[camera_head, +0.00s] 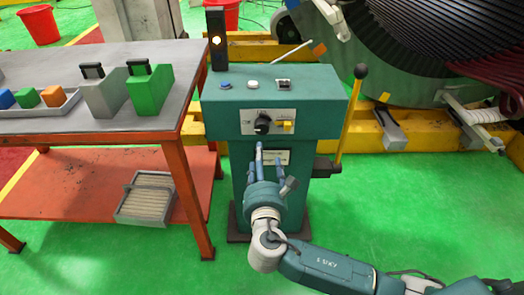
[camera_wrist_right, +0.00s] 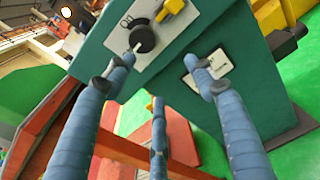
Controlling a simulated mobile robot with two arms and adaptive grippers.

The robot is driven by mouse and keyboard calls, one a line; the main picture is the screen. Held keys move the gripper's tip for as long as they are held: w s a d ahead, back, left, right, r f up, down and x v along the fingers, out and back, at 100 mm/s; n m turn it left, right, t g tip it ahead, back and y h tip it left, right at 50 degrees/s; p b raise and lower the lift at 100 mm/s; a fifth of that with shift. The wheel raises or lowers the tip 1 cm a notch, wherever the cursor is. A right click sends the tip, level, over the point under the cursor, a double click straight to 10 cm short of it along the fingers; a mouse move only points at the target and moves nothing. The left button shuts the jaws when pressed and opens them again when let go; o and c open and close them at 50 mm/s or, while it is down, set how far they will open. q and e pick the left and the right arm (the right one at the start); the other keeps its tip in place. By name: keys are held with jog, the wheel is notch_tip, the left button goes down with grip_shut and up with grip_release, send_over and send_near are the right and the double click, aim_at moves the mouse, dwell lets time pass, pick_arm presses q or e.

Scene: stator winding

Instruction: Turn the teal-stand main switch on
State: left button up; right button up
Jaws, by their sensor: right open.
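The teal stand (camera_head: 318,92) stands in the middle of the head view. Its sloped front plate carries the black rotary main switch (camera_head: 262,124) with a yellow part to its right. In the right wrist view the black switch knob (camera_wrist_right: 143,38) shows near the top, with a light mark on it. My right gripper (camera_head: 262,160) is just below and in front of the switch, its blue fingers spread and empty. In the wrist view one finger's tip is close to the knob; I cannot tell whether it touches. My left gripper is not in view.
A blue button (camera_head: 225,85), a white button (camera_head: 252,84) and a small panel sit on the stand's top. A yellow lever (camera_head: 350,115) rises at its right side. A table (camera_head: 170,55) with grey and green boxes stands left. A large stator machine (camera_head: 420,60) stands behind right.

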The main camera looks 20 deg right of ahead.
aim_at(262, 130)
pick_arm(q)
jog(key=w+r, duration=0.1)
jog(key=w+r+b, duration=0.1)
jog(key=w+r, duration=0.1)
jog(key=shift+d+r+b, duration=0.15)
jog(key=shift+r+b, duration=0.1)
jog(key=shift+b, duration=0.05)
pick_arm(e)
jog(key=shift+n+t, duration=0.4)
jog(key=shift+t, duration=0.1)
jog(key=w+r, duration=0.1)
jog(key=w, duration=0.2)
jog(key=w+d+r, duration=0.1)
jog(key=w, duration=0.2)
jog(key=w+d+r, duration=0.1)
jog(key=w, duration=0.2)
jog(key=shift+w+d, duration=0.2)
jog(key=shift+w, duration=0.05)
jog(key=c, duration=1.1)
jog(key=shift+c, duration=0.2)
